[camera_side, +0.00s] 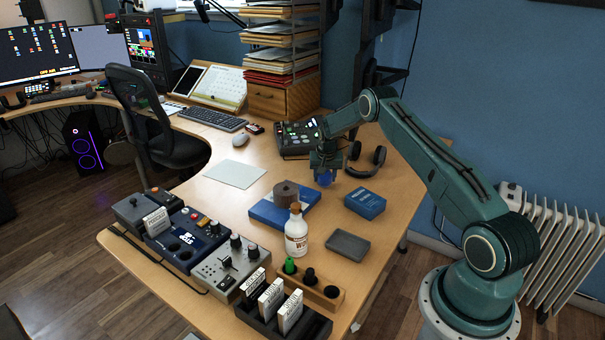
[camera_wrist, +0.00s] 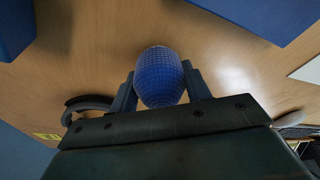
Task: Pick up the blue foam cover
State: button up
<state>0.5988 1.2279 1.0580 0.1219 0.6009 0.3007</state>
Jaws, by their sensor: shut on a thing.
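The blue foam cover (camera_wrist: 160,77) is a rounded, textured blue piece between the two fingers of my gripper (camera_wrist: 160,88) in the wrist view. The fingers press on its left and right sides, so my gripper is shut on it. In the side view the cover (camera_side: 324,178) shows below my gripper (camera_side: 325,168), near the back right of the wooden desk. It looks to be a little above the desk top, but the exact gap is hard to tell.
Headphones (camera_side: 367,162) lie just right of my gripper, and a control box (camera_side: 297,140) stands behind. A blue box (camera_side: 365,204), a white bottle (camera_side: 296,232), a blue book (camera_side: 268,214) with a brown roll (camera_side: 286,193), and a grey tray (camera_side: 347,245) stand nearer the front.

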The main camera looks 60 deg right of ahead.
notch_tip(320, 180, up, 20)
jog(key=shift+f, duration=0.15)
dwell(0.4)
dwell(0.6)
